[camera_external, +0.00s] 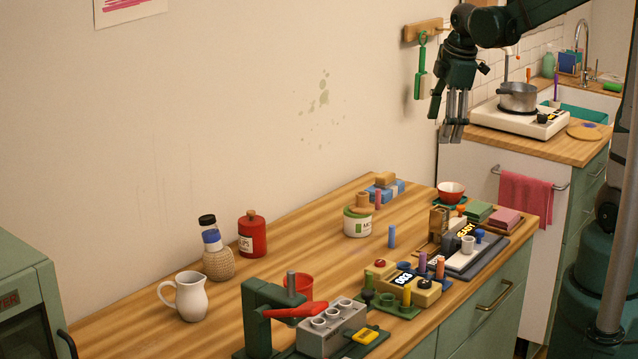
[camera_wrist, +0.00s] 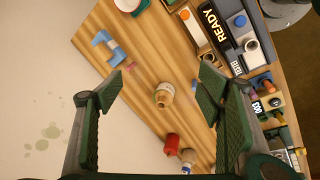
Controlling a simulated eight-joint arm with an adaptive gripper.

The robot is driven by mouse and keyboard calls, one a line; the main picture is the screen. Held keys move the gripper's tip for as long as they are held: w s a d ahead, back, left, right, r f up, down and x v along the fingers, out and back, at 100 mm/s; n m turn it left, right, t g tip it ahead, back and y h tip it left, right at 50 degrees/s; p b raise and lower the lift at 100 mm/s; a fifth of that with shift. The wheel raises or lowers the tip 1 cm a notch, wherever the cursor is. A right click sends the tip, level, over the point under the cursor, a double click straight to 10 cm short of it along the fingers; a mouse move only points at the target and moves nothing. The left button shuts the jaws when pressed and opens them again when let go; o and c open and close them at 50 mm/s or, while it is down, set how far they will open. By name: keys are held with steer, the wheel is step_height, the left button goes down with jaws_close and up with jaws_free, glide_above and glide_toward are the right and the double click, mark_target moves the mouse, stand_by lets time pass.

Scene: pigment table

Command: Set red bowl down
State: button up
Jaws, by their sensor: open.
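The red bowl (camera_external: 451,190), white inside, stands upright at the far right end of the wooden table, on or against a small dark green piece. In the wrist view the bowl (camera_wrist: 130,4) is cut off by the top edge. My gripper (camera_external: 453,136) hangs fingers down, high above the table's far end, well clear of the bowl. In the wrist view my gripper (camera_wrist: 158,86) has its two fingers wide apart with nothing held between them.
A blue clamp-like piece (camera_wrist: 107,46) lies near the bowl. A white-and-green jar (camera_external: 357,224), a red canister (camera_external: 252,234) and a white jug (camera_external: 186,297) stand along the wall. Devices and pegs crowd the front edge. Bare wood (camera_external: 325,262) shows mid-table.

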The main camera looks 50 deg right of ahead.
steer(key=s+a+r+m+t+y, duration=0.1)
steer(key=s+a+r+m+t, duration=0.2)
steer(key=s+a+m, duration=0.7)
steer(key=shift+s+a+t, duration=0.7)
steer(key=shift+s+a, duration=2.3)
steer(key=shift+a, duration=1.15)
steer(key=shift+f, duration=0.2)
steer(key=shift+f+b, duration=1.65)
steer(key=shift+b, duration=0.1)
